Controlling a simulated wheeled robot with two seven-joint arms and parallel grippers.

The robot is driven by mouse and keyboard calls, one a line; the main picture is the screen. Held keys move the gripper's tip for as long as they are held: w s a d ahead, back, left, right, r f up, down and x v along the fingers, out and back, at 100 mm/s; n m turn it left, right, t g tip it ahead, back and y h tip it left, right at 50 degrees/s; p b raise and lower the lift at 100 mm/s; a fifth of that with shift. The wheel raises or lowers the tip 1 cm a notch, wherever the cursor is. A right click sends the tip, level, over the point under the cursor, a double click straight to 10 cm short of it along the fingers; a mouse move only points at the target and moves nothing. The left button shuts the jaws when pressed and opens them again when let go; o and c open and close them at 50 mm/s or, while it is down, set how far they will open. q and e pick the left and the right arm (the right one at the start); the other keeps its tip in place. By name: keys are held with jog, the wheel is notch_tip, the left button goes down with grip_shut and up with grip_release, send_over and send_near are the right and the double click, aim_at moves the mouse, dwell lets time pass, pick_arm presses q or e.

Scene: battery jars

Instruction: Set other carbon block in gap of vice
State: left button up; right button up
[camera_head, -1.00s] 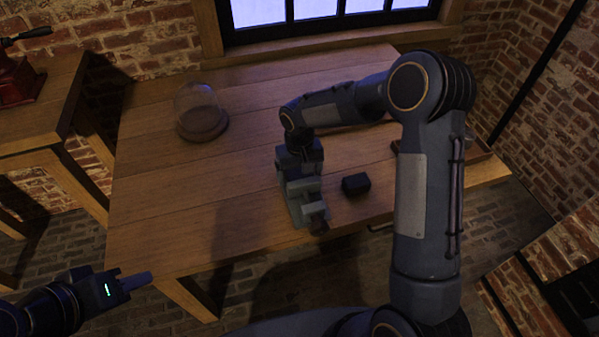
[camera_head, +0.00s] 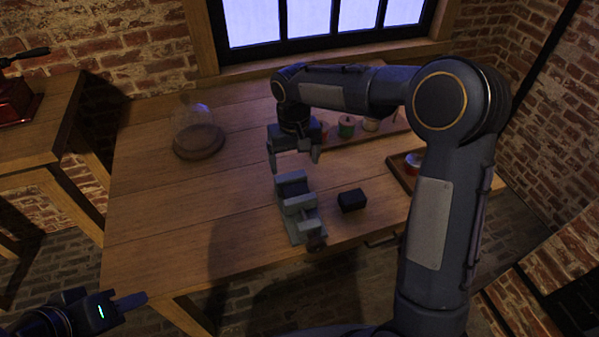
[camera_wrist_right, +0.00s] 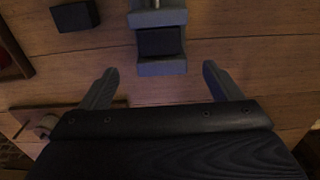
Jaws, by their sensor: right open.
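The grey vice (camera_head: 304,226) stands on the wooden table, and its end shows in the right wrist view (camera_wrist_right: 162,68). A dark block (camera_wrist_right: 160,41) sits in its gap, also visible in the head view (camera_head: 292,189). Another black carbon block (camera_head: 352,201) lies on the table just right of the vice; the wrist view shows it too (camera_wrist_right: 75,15). My right gripper (camera_head: 294,162) is open and empty, above and behind the vice, fingers apart. My left gripper (camera_head: 130,301) is low at the left, off the table; its finger opening cannot be made out.
A glass dome on a wooden base (camera_head: 199,143) stands at the back left. A tray with several small jars (camera_head: 346,127) lies behind my right arm, and another tray (camera_head: 397,172) is at the right. The table's left front is clear.

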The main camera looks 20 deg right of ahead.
jog(key=shift+r, duration=0.25)
jog(key=s+d+r+t+y, duration=0.1)
jog(key=s+d+r, duration=0.25)
jog(key=s, duration=0.35)
jog(key=s+d+r+t+y, duration=0.1)
jog(key=s+d+r, duration=0.25)
jog(key=s, duration=0.25)
jog(key=s+a+f+m+t+y, duration=0.1)
jog(key=s+m+t, duration=0.1)
jog(key=s, duration=1.3)
jog(key=shift+f+t+y, duration=0.2)
jog(key=shift+t+y, duration=0.2)
jog(key=shift+t, duration=0.4)
jog(key=shift+r, duration=0.1)
